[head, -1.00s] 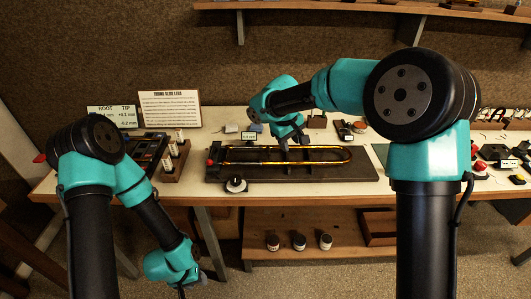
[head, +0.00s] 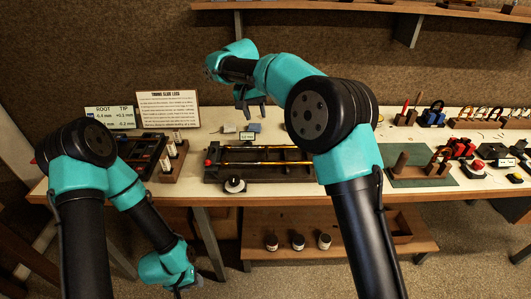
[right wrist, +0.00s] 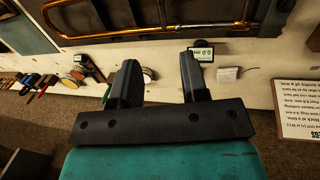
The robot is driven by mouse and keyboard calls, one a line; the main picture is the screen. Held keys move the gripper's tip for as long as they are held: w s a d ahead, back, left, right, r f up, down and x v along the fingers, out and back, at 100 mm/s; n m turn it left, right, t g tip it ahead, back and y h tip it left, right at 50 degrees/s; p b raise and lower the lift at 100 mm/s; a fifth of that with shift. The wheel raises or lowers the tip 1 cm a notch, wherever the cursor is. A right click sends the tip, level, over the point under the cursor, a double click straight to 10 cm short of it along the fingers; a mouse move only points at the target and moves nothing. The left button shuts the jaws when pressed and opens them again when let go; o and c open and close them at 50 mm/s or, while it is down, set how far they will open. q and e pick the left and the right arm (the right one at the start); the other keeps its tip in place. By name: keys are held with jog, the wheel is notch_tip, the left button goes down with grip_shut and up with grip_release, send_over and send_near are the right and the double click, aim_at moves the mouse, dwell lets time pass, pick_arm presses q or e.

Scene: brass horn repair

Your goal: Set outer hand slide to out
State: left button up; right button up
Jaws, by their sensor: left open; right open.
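The brass hand slide (head: 270,163) lies along a dark fixture (head: 215,178) on the bench. My right arm hides its right end in the head view. In the right wrist view the slide (right wrist: 180,30) runs along the top, with its U-shaped bend at the left. My right gripper (head: 250,112) is open and empty, behind and above the fixture, apart from the slide. Its two spread fingers also show in the right wrist view (right wrist: 160,82). My left gripper (head: 184,290) is open and hangs low in front of the bench, far from the slide.
A text board (head: 168,110) stands at the back left. A green mat (head: 420,175) with wooden posts lies at the right.

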aim_at(267, 155)
jog(key=d+f, duration=0.1)
jog(key=f, duration=0.4)
jog(key=d+f, duration=0.1)
jog(key=f, duration=0.5)
jog(key=d+f, duration=0.1)
jog(key=f, duration=0.5)
jog(key=shift+d, duration=0.2)
grip_shut()
